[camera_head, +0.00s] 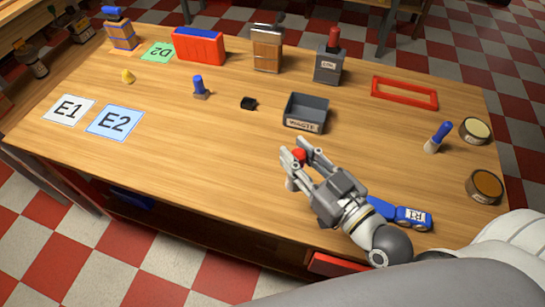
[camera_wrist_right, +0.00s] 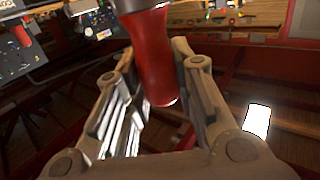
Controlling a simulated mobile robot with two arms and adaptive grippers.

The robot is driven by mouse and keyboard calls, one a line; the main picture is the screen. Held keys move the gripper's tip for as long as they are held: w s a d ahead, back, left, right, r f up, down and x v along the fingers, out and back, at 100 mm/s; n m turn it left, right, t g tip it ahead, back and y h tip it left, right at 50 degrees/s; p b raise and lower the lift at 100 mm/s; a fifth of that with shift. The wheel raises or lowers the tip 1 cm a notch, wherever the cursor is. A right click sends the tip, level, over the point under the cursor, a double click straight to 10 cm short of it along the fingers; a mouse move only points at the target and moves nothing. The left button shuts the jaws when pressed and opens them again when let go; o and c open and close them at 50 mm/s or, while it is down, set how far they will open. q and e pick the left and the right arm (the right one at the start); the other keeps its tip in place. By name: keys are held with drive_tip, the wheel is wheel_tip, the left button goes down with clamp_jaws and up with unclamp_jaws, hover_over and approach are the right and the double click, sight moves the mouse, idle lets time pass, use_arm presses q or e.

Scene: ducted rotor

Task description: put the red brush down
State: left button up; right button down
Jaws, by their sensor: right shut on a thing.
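My right gripper (camera_head: 296,150) is over the front middle of the wooden table (camera_head: 180,150), in front of the waste bin. It is shut on the red brush (camera_head: 299,155), whose red end shows between the fingertips. A pale part below the fingers may be the brush's lower end; I cannot tell whether it touches the table. In the right wrist view the brush's red handle (camera_wrist_right: 155,55) stands between the two fingers (camera_wrist_right: 152,48), with a grey part at the top edge. My left gripper is not in view.
A grey waste bin (camera_head: 305,113) stands behind the gripper. A blue object (camera_head: 405,215) lies beside my right arm. Cards E1 (camera_head: 69,109) and E2 (camera_head: 115,121) lie left. The front-left table is clear.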

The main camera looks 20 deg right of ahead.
drive_tip(key=shift+w+d+f, duration=0.1)
drive_tip(key=shift+w+f, duration=0.05)
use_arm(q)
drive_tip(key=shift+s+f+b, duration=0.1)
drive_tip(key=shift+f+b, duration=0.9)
use_arm(e)
drive_tip(key=w+f, duration=1.2)
drive_tip(key=w, duration=0.1)
drive_tip(key=shift+w+f, duration=0.2)
drive_tip(key=shift+f, duration=0.15)
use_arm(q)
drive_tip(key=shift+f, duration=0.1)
use_arm(e)
drive_tip(key=shift+f, duration=0.2)
drive_tip(key=c, duration=1.2)
unclamp_jaws()
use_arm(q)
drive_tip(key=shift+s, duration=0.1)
use_arm(e)
drive_tip(key=shift+r, duration=0.15)
